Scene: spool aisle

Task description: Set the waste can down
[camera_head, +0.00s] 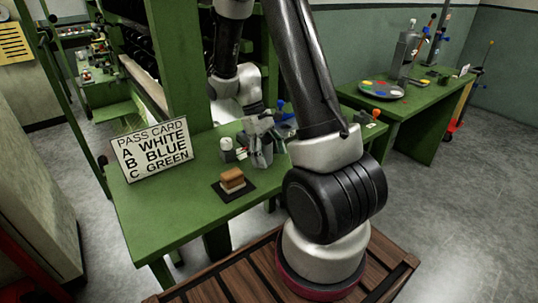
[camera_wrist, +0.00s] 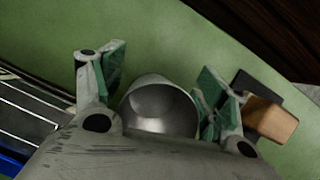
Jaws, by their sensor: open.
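The waste can (camera_wrist: 158,108) is a grey metal cylinder with an open round mouth. In the wrist view it lies between the two green-padded fingers of my gripper (camera_wrist: 160,78), which is open, with a gap visible at the left finger. The right finger is close to the can's rim; I cannot tell if it touches. In the head view the can (camera_head: 262,157) appears to stand on the green table (camera_head: 190,207), below my gripper (camera_head: 262,138). The can's base is partly hidden.
The table's front left is clear. Another green table (camera_head: 410,95) stands at the right.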

